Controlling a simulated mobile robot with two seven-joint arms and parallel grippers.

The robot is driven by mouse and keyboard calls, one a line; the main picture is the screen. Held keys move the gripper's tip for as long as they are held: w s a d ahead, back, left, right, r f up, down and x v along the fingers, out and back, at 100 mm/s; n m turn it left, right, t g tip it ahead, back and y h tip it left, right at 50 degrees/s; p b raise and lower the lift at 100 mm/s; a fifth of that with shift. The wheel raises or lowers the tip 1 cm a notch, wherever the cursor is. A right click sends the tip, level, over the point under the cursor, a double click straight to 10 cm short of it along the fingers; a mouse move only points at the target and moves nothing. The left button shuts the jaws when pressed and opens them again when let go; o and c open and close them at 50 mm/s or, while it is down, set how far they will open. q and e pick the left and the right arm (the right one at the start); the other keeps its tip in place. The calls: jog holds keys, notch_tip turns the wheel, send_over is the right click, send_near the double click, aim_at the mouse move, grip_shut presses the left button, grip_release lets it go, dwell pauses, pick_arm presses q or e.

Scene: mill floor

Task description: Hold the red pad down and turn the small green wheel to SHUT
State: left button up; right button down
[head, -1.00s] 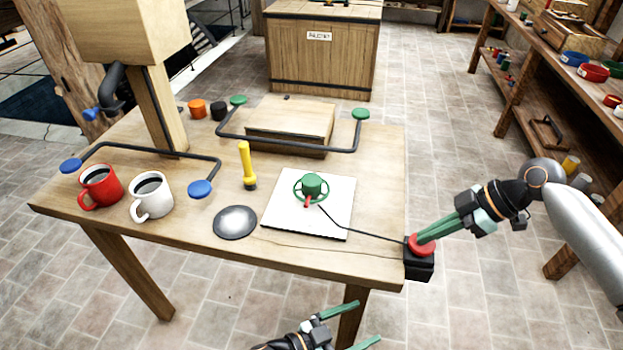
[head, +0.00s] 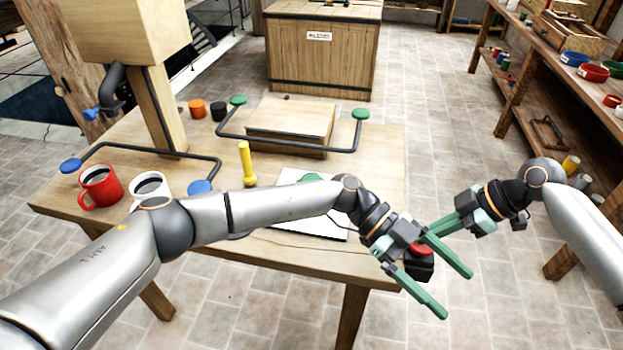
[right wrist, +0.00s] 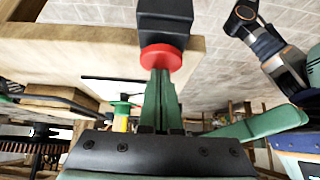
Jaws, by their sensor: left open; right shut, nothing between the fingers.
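The red pad (head: 423,250) sits on a black box at the table's front right corner; it also shows in the right wrist view (right wrist: 161,58). My right gripper (right wrist: 160,76) is shut and empty, its fingertips against the pad. I cannot tell how far the pad is pressed. My left gripper (head: 457,296) is open and empty, in front of the box and overlapping the right fingers in the head view. The small green wheel (head: 312,177) on the white plate (head: 288,183) is mostly hidden behind my left arm.
A red mug (head: 99,187) and a white mug (head: 150,186) stand at the table's left. A yellow-handled tool (head: 246,163) stands upright beside the plate. Black bars with blue and green ends and a wooden block (head: 291,122) lie behind. Floor right of the table is clear.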

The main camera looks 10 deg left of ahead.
pick_arm(q)
jog(key=w+a+m+t+y, duration=0.3)
jog(key=w+a+t+y, duration=0.3)
jog(key=w+a, duration=0.75)
jog(key=w+a+r+n+t+y, duration=0.1)
jog(key=w+a+r+y, duration=0.65)
jog(key=a, duration=0.45)
jog(key=shift+h, duration=0.45)
jog(key=f, duration=0.7)
jog(key=w+f, duration=0.1)
jog(key=f, duration=0.3)
jog(key=shift+a+f, duration=0.1)
jog(key=shift+a, duration=0.05)
jog(key=c, duration=1.4)
